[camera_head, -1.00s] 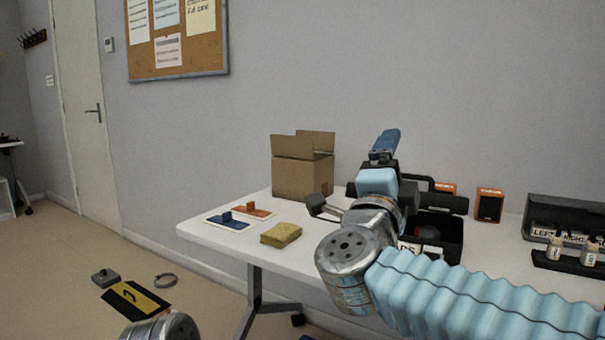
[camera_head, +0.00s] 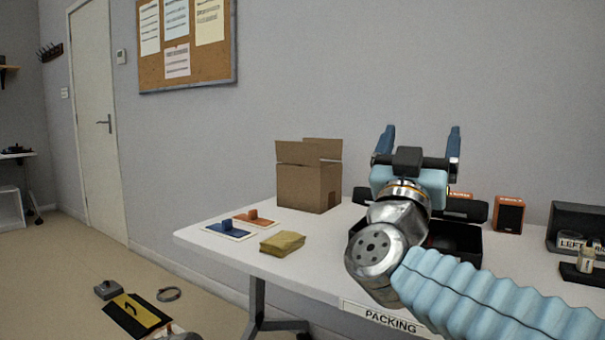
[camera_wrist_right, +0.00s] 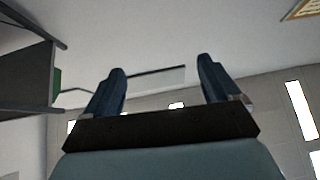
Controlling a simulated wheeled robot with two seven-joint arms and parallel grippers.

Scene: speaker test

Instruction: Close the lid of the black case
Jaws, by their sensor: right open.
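The black case (camera_head: 468,238) stands on the white table, mostly hidden behind my right arm in the head view. Its inside shows in part, so it looks open; where its lid is I cannot tell. My right gripper (camera_head: 421,140) is raised above and in front of the case, fingers pointing up and spread wide with nothing between them. In the right wrist view the gripper (camera_wrist_right: 161,68) is also open and empty, facing the ceiling and upper walls. My left gripper is not in view.
The white table (camera_head: 340,255) also holds a cardboard box (camera_head: 305,187), a yellow cloth (camera_head: 282,243), blue and orange pieces on cards, and an orange-and-black speaker (camera_head: 508,214). A dark rack (camera_head: 575,222) stands at the right.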

